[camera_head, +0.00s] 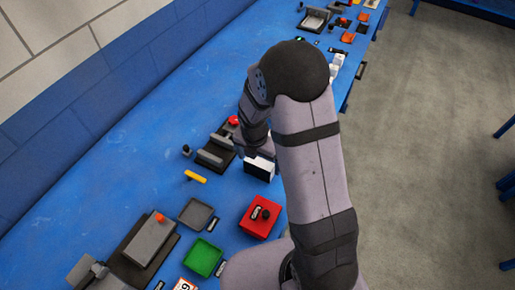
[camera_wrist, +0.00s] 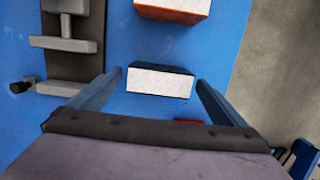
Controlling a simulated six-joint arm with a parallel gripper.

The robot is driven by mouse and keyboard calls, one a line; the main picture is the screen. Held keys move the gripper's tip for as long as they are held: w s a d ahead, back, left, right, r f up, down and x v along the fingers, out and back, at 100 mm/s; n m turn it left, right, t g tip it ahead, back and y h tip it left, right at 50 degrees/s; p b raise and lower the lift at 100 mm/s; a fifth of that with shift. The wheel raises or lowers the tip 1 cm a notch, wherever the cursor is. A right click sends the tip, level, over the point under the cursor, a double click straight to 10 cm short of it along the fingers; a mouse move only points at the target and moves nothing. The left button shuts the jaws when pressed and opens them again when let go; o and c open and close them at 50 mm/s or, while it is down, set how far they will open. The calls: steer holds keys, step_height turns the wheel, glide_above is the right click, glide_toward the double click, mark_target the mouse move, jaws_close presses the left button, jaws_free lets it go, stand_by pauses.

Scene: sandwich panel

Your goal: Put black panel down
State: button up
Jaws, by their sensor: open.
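The black panel (camera_wrist: 160,80) shows in the wrist view as a block with a white face and a dark edge. It lies between the two fingertips of my gripper (camera_wrist: 159,77), which are apart, with a narrow strip of blue on the left side. Whether either finger touches it, I cannot tell. In the head view the panel (camera_head: 259,170) is at the blue table, just below my gripper (camera_head: 256,152), whose fingers are mostly hidden by my wrist and arm.
A grey fixture with bars (camera_head: 213,154) stands left of the panel on the blue table (camera_head: 110,170). An orange-edged white block (camera_wrist: 172,10) is beyond the panel. A red tray (camera_head: 249,224), green tray (camera_head: 202,257) and yellow bar (camera_head: 195,176) are nearby.

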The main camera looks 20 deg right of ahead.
step_height(320, 180, up, 11)
steer(key=s+a, duration=0.1)
steer(key=s+m+g+y, duration=0.1)
steer(key=s+m, duration=1.5)
steer(key=m, duration=1.1)
steer(key=shift+s+a+f+b, duration=0.15)
steer(key=shift+f+b, duration=0.15)
steer(key=shift+b, duration=0.05)
